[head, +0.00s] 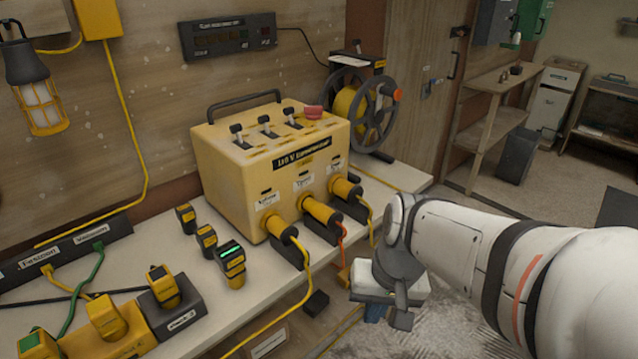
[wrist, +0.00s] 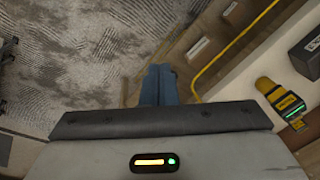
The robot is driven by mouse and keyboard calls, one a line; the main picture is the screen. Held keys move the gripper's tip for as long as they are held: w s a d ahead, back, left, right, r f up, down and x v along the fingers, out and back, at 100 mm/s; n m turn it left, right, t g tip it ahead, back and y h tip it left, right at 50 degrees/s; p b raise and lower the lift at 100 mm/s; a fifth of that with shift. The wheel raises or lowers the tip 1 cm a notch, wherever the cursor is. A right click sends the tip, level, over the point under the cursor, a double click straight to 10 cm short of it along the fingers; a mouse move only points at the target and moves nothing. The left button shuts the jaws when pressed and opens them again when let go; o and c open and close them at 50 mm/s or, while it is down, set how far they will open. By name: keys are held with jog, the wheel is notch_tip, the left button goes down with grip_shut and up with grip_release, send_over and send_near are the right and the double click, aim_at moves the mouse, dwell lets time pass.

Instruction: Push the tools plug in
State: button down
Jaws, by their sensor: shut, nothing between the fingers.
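A yellow transformer box (head: 225,165) stands on the bench in the head view. Three yellow plugs sit at its front face: a left plug (head: 281,229), a middle plug (head: 320,212) with an orange cable, and a right plug (head: 346,189). Small labels are above them, too blurred to read surely, so I cannot tell which plug is the tools one or how deep each sits. My gripper (head: 402,318) is shut and empty, pointing down past the bench's front edge, to the right of the plugs and apart from them. No transformer plug shows clearly in the wrist view.
A yellow device with a green display (head: 232,262) stands on the bench, and shows in the wrist view (wrist: 284,102). A cable reel (head: 362,112) stands behind right. Yellow cables hang over the front edge. The floor in front is open.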

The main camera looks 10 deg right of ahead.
jog(key=w+a+f+m+g+y, duration=0.2)
jog(key=a+f+m+y, duration=0.2)
jog(key=m+y, duration=0.3)
jog(key=m+t+y, duration=0.2)
jog(key=m+t, duration=1.4)
jog(key=m, duration=0.4)
send_near(338, 222)
jog(key=p+x, duration=0.3)
jog(key=x, duration=0.3)
jog(key=shift+w+a, duration=0.3)
